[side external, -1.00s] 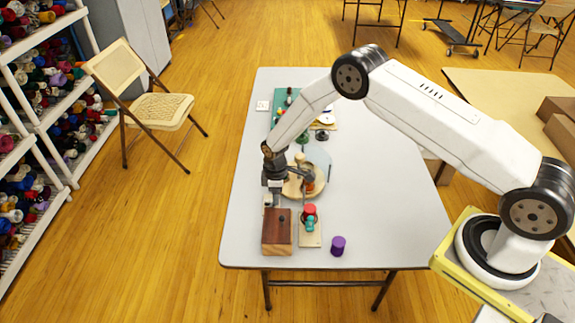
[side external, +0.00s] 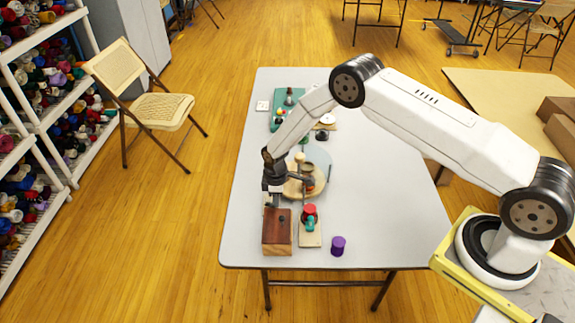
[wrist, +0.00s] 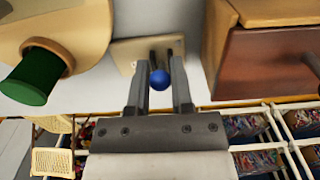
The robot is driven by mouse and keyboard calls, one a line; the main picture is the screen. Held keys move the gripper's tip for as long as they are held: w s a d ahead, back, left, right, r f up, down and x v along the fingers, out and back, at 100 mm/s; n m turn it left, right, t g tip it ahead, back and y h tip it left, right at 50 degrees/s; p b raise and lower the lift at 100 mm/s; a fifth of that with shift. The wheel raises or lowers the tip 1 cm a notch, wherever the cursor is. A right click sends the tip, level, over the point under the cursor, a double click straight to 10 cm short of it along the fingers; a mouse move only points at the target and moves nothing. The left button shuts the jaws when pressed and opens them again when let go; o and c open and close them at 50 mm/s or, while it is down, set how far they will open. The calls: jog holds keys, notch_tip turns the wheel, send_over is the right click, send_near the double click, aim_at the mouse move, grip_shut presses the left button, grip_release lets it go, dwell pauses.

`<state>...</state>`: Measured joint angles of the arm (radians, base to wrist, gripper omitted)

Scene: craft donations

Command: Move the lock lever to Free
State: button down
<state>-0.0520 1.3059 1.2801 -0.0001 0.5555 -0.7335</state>
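The lock lever is a thin grey stem with a blue ball knob (wrist: 160,79) on a pale base plate (wrist: 126,53) in the wrist view. My gripper (wrist: 160,68) has one finger on each side of the knob, with little or no gap; I cannot tell whether they press on it. In the side view my gripper (side external: 275,198) points down just behind the wooden box (side external: 277,238) and hides most of the lever. No Free marking can be read in either view.
The brown box (wrist: 262,62) stands close right of my fingers in the wrist view. A round wooden piece with a green spool (wrist: 32,77) is at left. A red-and-teal item (side external: 310,218) and a purple cylinder (side external: 338,245) stand right of the box. The table's right side is clear.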

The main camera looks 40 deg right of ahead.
jog(key=shift+w+a, duration=0.1)
jog(key=shift+w+a+r, duration=0.25)
jog(key=shift+w+a, duration=0.35)
dwell(0.4)
jog(key=shift+w+a, duration=0.25)
jog(key=shift+w+a+r, duration=0.1)
jog(key=shift+w+a, duration=0.1)
jog(key=shift+w, duration=0.05)
jog(key=shift+a, duration=0.1)
jog(key=shift+w+a+f, duration=0.2)
jog(key=shift+w+a, duration=0.25)
dwell(0.3)
